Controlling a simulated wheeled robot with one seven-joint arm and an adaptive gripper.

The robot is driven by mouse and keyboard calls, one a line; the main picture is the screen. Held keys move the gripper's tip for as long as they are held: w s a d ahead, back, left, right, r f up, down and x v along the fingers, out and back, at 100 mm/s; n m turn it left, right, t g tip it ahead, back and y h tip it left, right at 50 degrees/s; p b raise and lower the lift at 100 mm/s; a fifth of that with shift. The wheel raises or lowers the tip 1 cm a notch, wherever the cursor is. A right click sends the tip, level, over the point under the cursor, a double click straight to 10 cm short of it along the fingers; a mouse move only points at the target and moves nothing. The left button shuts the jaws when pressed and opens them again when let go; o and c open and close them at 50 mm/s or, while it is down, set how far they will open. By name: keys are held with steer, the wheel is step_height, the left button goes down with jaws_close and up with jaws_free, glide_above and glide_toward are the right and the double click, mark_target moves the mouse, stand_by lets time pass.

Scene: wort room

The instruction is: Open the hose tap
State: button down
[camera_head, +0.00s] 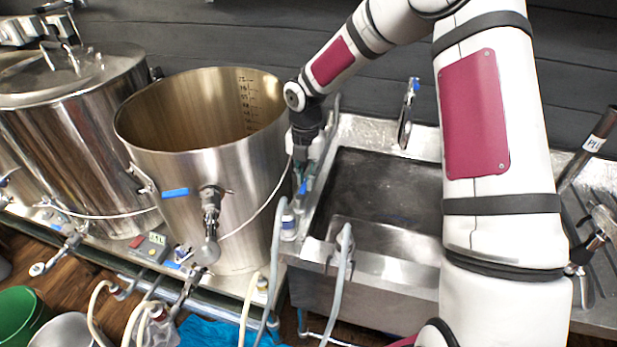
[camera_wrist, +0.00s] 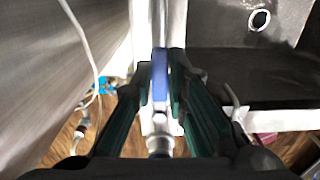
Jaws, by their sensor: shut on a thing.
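The hose tap has a blue lever (camera_wrist: 160,80), seen in the wrist view standing upright between my fingers. Its metal body (camera_wrist: 160,143) shows below the lever. My gripper (camera_wrist: 161,88) is shut on the blue lever, one green-sided finger on each side. In the head view my gripper (camera_head: 302,172) reaches down between the big open kettle and the sink, and its fingers and the lever are small and mostly hidden there. A grey hose (camera_head: 277,255) hangs close below that spot.
The open steel kettle (camera_head: 180,175) with its own blue-handled valve (camera_head: 209,215) stands left of my gripper. The sink (camera_head: 375,195) with a blue-tipped faucet (camera_head: 408,110) lies right. A lidded kettle (camera_head: 75,105) stands far left. A thin white cable (camera_head: 262,208) runs along the open kettle.

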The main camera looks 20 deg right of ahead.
mark_target(305, 182)
steer(key=shift+a, duration=0.1)
stand_by(0.4)
steer(key=c, duration=1.6)
jaws_free()
steer(key=shift+r, duration=0.1)
step_height(305, 182, up, 12)
steer(key=shift+f, duration=0.1)
